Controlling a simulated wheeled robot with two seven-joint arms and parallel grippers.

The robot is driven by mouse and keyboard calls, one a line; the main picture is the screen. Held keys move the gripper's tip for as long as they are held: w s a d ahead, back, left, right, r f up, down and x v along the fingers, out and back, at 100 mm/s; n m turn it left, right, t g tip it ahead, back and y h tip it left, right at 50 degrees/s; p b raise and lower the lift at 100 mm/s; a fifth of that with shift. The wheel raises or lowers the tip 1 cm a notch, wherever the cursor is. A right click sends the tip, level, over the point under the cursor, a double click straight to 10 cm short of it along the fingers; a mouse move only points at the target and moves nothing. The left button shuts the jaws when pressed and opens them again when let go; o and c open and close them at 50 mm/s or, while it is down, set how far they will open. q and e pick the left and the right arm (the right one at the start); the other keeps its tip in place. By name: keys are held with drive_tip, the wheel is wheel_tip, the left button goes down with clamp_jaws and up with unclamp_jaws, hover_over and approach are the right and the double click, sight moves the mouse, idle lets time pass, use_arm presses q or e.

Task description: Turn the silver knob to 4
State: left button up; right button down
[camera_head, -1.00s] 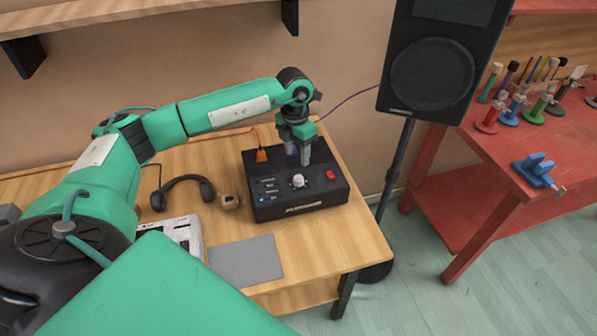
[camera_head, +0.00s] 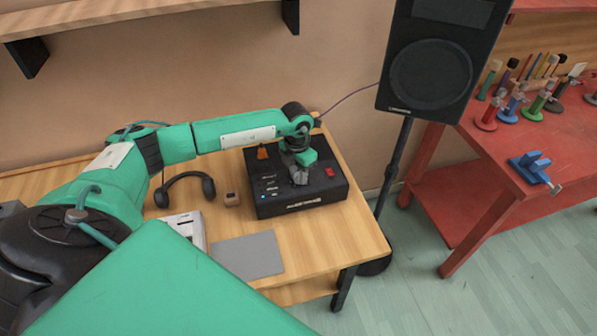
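A black box (camera_head: 268,206) with a red switch (camera_head: 329,171) and several small controls stands on the wooden table. My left gripper (camera_head: 300,177) points down over the box's top, at the place of the silver knob. The fingers hide the knob, and I cannot tell whether they touch it or are shut on it. The number that the knob points to cannot be read. My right gripper is not in view.
Black headphones (camera_head: 184,189), a small brown block (camera_head: 231,199) and a grey pad (camera_head: 248,256) lie left and in front of the box. A black speaker (camera_head: 432,72) on a stand rises at the right, beside a red bench (camera_head: 487,172).

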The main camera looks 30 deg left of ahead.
use_arm(q)
drive_tip(key=c, duration=0.4)
drive_tip(key=shift+o, duration=0.2)
